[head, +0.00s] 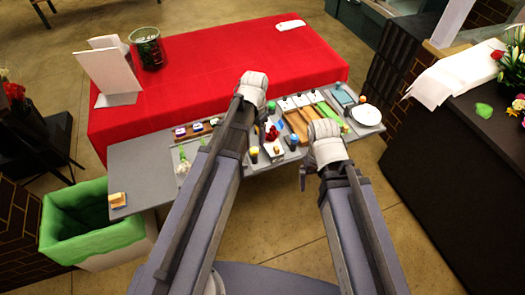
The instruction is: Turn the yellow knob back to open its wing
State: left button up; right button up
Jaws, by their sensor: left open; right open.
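A grey work board (143,160) lies in front of the red table and carries many small parts. Several small yellow or orange pieces are on it: one by the dark cylinder (254,152), one at the right by the white plate (362,98), and a yellow-orange block (117,200) at the left end. I cannot tell which is the yellow knob, and no wing can be made out. My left gripper (254,90) is open above the board's back edge. My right gripper (325,145) is open over the board's front right part. Their fingertips are hard to see, and both arms hide parts of the board.
The red-covered table (200,75) holds a glass vase (148,50) and white cards (112,70). A green-lined bin (90,225) stands at the left. A dark counter (450,140) with flowers stands at the right. A white plate (366,115) is on the board's right end.

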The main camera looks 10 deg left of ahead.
aim_at(254, 149)
pick_arm(q)
jog(key=shift+a+f+b, duration=0.15)
jog(key=shift+f+b, duration=3.75)
jog(key=shift+f, duration=0.1)
jog(key=shift+r, duration=0.1)
jog(key=shift+c, duration=0.2)
grip_shut()
